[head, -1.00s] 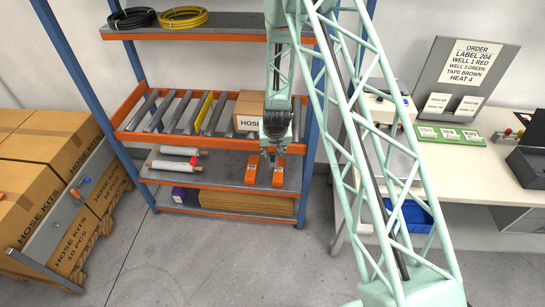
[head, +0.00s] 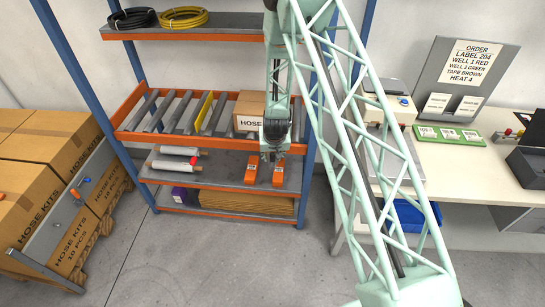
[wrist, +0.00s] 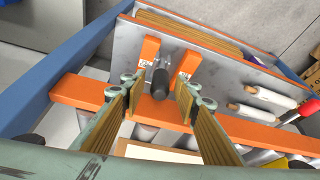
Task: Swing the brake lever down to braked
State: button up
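My gripper (head: 272,154) hangs at the front of the shelf rack, just above the lower shelf. In the wrist view its two ribbed fingers (wrist: 158,88) are apart, with nothing clamped between them. A dark, rounded handle-like piece (wrist: 158,76) shows beyond and between the fingertips, apparently clear of them; I cannot tell whether it is the brake lever. At far left in the head view, a small orange piece (head: 75,193) with a blue part (head: 87,180) sits on a grey panel (head: 62,225). It looks like a lever, but its setting is unclear.
Two orange blocks (head: 250,172) (head: 279,172) stand on the lower shelf below my gripper. White rolls (head: 178,151) lie to their left. A roller shelf with a carton (head: 249,104) is above. Stacked cartons (head: 33,192) stand left; a worktable (head: 470,160) stands right. The floor between is clear.

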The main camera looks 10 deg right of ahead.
jog(key=shift+c, duration=0.9)
grip_shut()
